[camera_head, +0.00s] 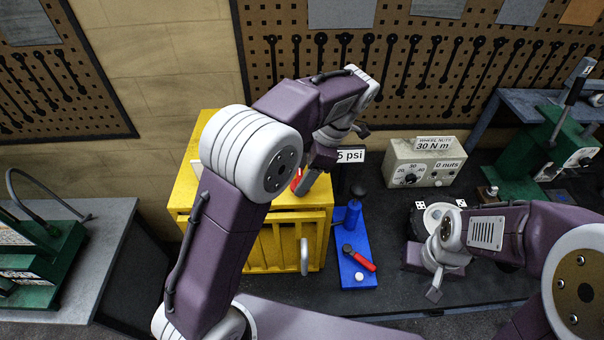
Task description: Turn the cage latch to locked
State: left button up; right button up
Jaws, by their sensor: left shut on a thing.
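The yellow cage (287,248) stands left of centre, with a barred front and a pale upright handle (304,256) on its right side. A red piece, apparently the cage latch (296,180), shows at the top of the cage beside my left gripper's fingers. My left gripper (307,186) reaches down from above and is shut on this red piece. The arm hides much of the cage and most of the latch, so its exact angle cannot be told. My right gripper (434,292) hangs low over the dark bench at the right, away from the cage; its jaw opening is unclear.
A blue board (355,275) with a blue bottle-like part and red-handled tool lies right of the cage. A psi sign (350,156) stands behind it. A wheel-nut box (424,163) is at back right, a green press (520,170) farther right. Dark bench shows between.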

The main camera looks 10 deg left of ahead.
pick_arm(q)
jog(key=m+b, duration=0.1)
jog(key=m, duration=0.1)
jog(key=m+t+b, duration=0.1)
jog(key=shift+s+f+m+b, duration=0.1)
jog(key=shift+f+m+b, duration=0.1)
jog(key=shift+m+b, duration=0.2)
jog(key=m+t+b, duration=0.1)
jog(key=m+b, duration=0.1)
jog(key=m, duration=0.1)
jog(key=m+t+b, duration=0.1)
jog(key=m+b, duration=0.1)
jog(key=m, duration=0.1)
jog(key=shift+s+t+h, duration=0.15)
jog(key=shift+t+h, duration=0.15)
jog(key=m+t+b, duration=0.1)
jog(key=m+b, duration=0.1)
jog(key=m, duration=0.1)
jog(key=shift+s+m+h, duration=0.1)
jog(key=shift+m+h, duration=0.3)
jog(key=m+h+b, duration=0.1)
jog(key=m, duration=0.3)
jog(key=shift+r+t, duration=0.15)
jog(key=shift+t, duration=0.25)
jog(key=shift+m+h, duration=0.3)
jog(key=o, duration=1.4)
jog(key=shift+c, duration=0.2)
jog(key=shift+s, duration=0.1)
